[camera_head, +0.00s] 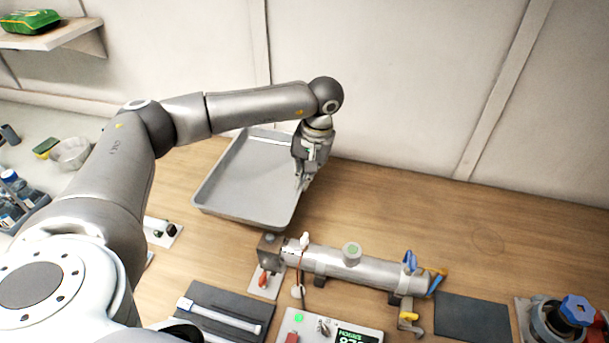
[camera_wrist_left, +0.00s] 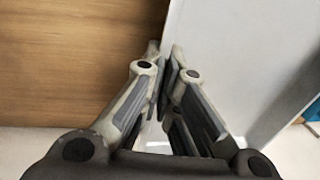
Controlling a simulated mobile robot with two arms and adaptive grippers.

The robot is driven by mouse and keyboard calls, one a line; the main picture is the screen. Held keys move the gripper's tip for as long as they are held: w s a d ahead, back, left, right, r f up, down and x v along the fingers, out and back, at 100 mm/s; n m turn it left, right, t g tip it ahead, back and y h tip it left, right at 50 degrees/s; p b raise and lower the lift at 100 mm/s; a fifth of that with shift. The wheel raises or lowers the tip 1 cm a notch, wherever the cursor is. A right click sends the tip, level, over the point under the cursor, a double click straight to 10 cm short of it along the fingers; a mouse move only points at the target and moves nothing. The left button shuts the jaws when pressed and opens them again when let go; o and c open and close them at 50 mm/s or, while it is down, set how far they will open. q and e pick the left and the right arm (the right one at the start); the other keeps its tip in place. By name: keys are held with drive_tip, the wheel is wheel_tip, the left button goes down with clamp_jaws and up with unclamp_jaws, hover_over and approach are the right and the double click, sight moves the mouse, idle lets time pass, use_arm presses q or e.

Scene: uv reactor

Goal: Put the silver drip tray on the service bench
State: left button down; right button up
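The silver drip tray (camera_head: 243,211) is a wide, shallow grey pan at the back left of the wooden bench (camera_head: 400,215). It looks level, and I cannot tell whether it rests on the wood or hangs just above it. My left gripper (camera_head: 301,184) points down at the tray's right side wall. In the left wrist view the fingers (camera_wrist_left: 165,62) are close together with the tray's edge (camera_wrist_left: 200,45) running between them, so they look shut on its rim. The contact itself is partly hidden by the fingers. My right gripper is not in view.
A metal reactor tube (camera_head: 375,270) on supports stands in front of the tray. A dark pad with a clear tube (camera_head: 220,312), a control box (camera_head: 328,327) and a dark mat (camera_head: 472,316) lie nearer. A blue-handled valve (camera_head: 577,310) is at right. The back right is clear.

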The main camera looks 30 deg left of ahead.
use_arm(q)
drive_tip(key=c, duration=1.6)
unclamp_jaws()
drive_tip(key=shift+c, duration=0.2)
drive_tip(key=shift+r, duration=0.1)
drive_tip(key=shift+r+p, duration=0.35)
drive_tip(key=shift+p, duration=0.1)
drive_tip(key=shift+r+p, duration=0.4)
wheel_tip(320, 180, up, 11)
drive_tip(key=d+b, duration=0.2)
drive_tip(key=b, duration=0.2)
drive_tip(key=shift+w+r+b, duration=0.2)
drive_tip(key=shift+w+b, duration=0.1)
